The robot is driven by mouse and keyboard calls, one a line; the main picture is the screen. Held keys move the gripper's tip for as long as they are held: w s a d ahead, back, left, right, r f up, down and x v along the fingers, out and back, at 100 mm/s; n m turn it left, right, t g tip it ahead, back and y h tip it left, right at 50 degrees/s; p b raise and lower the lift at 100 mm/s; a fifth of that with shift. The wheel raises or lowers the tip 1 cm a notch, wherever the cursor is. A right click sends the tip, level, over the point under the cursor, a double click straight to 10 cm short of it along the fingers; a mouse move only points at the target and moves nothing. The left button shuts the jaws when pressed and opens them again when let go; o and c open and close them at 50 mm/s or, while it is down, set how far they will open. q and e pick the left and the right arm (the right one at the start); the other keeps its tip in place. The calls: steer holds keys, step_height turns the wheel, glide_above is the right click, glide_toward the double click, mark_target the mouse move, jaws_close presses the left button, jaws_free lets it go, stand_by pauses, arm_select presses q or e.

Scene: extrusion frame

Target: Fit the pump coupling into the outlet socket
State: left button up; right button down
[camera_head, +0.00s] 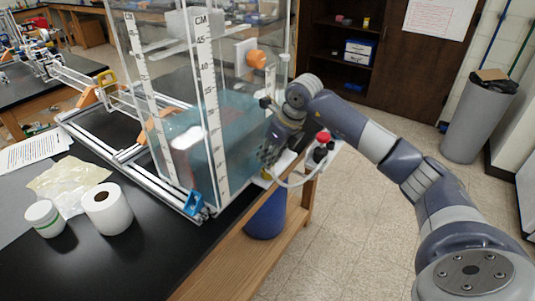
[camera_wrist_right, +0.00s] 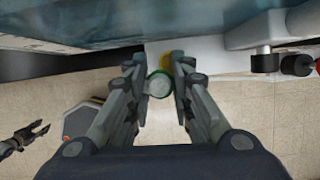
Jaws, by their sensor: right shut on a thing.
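My right gripper (camera_head: 268,156) is at the lower right side of the clear water tank (camera_head: 205,110). In the right wrist view its fingers (camera_wrist_right: 160,76) are shut on a round, pale piece with a green rim (camera_wrist_right: 159,85), which looks like the pump coupling. A yellow part (camera_wrist_right: 166,59) shows just beyond it, partly hidden; I cannot tell whether it is the outlet socket or whether the two touch. A small yellow spot (camera_head: 267,174) also shows below the gripper in the head view. My left gripper (camera_wrist_right: 24,138) appears small at the left of the right wrist view, fingers apart and empty.
A red-topped valve or pump (camera_head: 322,137) and a pale hose (camera_head: 296,183) are beside the gripper.

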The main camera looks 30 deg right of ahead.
steer(key=shift+w+d+f+p, duration=0.15)
steer(key=shift+w+d, duration=0.1)
steer(key=shift+w, duration=0.4)
steer(key=shift+w+d+p, duration=0.15)
steer(key=shift+w+d, duration=0.05)
steer(key=shift+w, duration=0.4)
steer(key=shift+f+p, duration=0.4)
steer(key=shift+f, duration=0.1)
step_height(320, 180, down, 2)
steer(key=shift+f+p, duration=0.2)
steer(key=shift+p, duration=0.35)
steer(key=shift+f, duration=0.1)
steer(key=shift+f, duration=0.15)
steer(key=c, duration=1.4)
jaws_free()
